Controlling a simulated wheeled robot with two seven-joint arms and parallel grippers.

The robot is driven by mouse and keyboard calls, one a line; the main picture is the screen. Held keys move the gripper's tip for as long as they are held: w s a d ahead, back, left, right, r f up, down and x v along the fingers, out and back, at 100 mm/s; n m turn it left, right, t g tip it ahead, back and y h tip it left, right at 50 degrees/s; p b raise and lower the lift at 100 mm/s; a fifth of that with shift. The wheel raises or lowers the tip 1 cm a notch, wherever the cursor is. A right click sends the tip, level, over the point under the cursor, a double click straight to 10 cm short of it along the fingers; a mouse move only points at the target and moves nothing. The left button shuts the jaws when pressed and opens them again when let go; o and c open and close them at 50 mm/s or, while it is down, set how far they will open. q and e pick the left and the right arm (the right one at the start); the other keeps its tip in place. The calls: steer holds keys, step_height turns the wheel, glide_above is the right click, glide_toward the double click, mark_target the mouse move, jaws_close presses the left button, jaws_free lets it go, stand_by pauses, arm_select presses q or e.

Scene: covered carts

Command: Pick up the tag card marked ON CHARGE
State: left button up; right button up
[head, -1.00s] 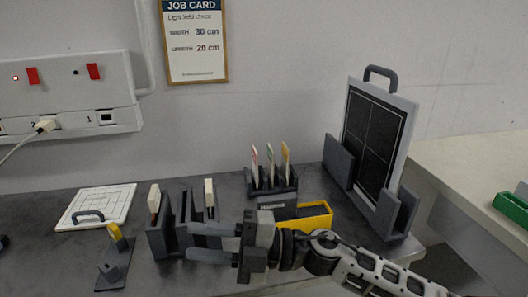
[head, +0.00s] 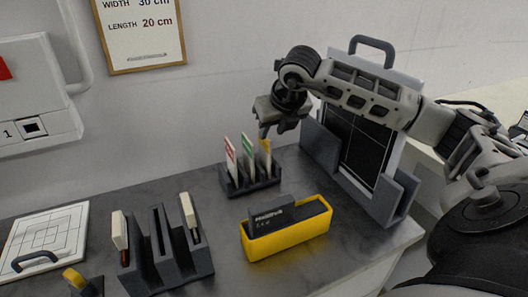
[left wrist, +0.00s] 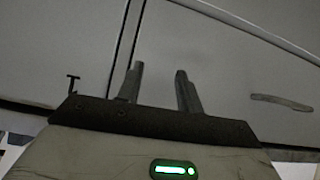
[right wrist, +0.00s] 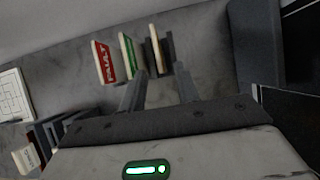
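Three tag cards stand upright in a dark slotted rack (head: 252,184): a red-marked card (head: 231,160), a green-marked card (head: 247,156) and a yellow-marked card (head: 266,155). In the right wrist view, the red card (right wrist: 104,62) reads FAULT; the green card (right wrist: 128,55) and the third card (right wrist: 155,48) are not legible. I cannot tell which is marked ON CHARGE. My right gripper (head: 266,131) is above the rack, close to the yellow card's top. Its fingers (right wrist: 160,88) are apart and empty. My left gripper (left wrist: 160,82) is open and empty, outside the head view.
A yellow bin (head: 287,236) with a dark block stands in front of the rack. A board with a handle (head: 355,145) stands in a holder at right. A slotted stand (head: 165,255) and a white grid plate (head: 45,240) are at left. Wall behind.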

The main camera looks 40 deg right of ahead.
mark_target(264, 145)
steer(key=x, duration=0.3)
steer(key=shift+w+f, duration=0.2)
steer(key=shift+f, duration=0.05)
steer(key=p+x, duration=0.2)
steer(key=x, duration=0.2)
steer(key=shift+w+d+f, duration=0.15)
steer(key=shift+w, duration=0.05)
steer(key=shift+w+f, duration=0.15)
steer(key=shift+f, duration=0.1)
arm_select(q)
steer(key=shift+w+a+r, duration=0.15)
steer(key=shift+a+r, duration=0.05)
steer(key=shift+r, duration=0.3)
arm_select(e)
jaws_close()
